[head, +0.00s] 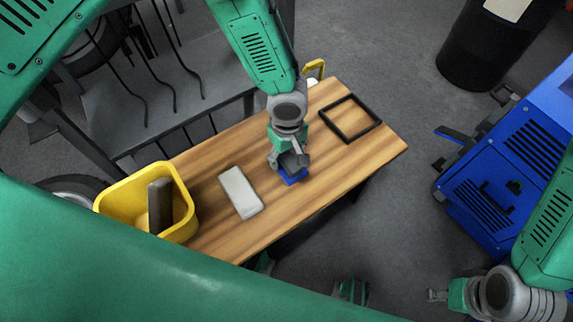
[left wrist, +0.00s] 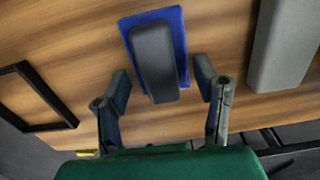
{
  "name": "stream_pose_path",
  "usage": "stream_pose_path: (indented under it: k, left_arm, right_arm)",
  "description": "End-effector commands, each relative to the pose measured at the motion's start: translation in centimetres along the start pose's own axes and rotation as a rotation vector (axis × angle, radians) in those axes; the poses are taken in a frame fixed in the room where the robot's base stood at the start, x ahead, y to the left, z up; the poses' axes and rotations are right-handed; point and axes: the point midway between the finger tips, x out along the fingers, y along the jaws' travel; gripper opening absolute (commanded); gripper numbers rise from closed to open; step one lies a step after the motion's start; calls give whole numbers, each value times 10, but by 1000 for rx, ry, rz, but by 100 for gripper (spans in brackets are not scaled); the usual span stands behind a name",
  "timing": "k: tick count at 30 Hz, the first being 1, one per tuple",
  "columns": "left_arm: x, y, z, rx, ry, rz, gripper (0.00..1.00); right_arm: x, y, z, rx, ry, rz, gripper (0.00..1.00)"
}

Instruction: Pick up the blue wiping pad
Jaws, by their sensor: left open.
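The blue wiping pad (left wrist: 181,48) lies flat on the wooden table, with a dark grey block-like grip (left wrist: 154,62) on top. In the head view only a blue edge of the pad (head: 294,179) shows below my left gripper (head: 290,164), which hides the rest. In the left wrist view my left gripper (left wrist: 162,86) is open and empty. Its two fingers stand apart, one to each side of the grip's near end, with no clear contact. My right gripper (head: 438,296) is at the lower right, away from the table; its fingers are too small to judge.
A pale grey block (head: 240,192) lies left of the pad on the table (head: 225,245). A yellow bin (head: 120,205) holding a dark bar (head: 160,205) is at the table's left end. A black square frame (head: 372,133) lies to the right. A blue machine (head: 490,190) stands farther right.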

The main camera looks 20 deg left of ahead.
Motion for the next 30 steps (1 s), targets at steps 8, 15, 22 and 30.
stream_pose_path:
  k: [8,15,22,30]
  left_arm:
    - [19,0,-3,0,-1,5,55]
    - [19,-1,-3,0,-3,6,16]
    - [18,0,-2,0,0,2,2]
    - [-2,0,-3,1,0,5,2]
  right_arm:
    - [9,0,1,2,0,1,40]
    - [8,0,0,1,0,0,40]
    - [8,0,0,1,0,0,40]
    - [-1,0,0,1,0,1,40]
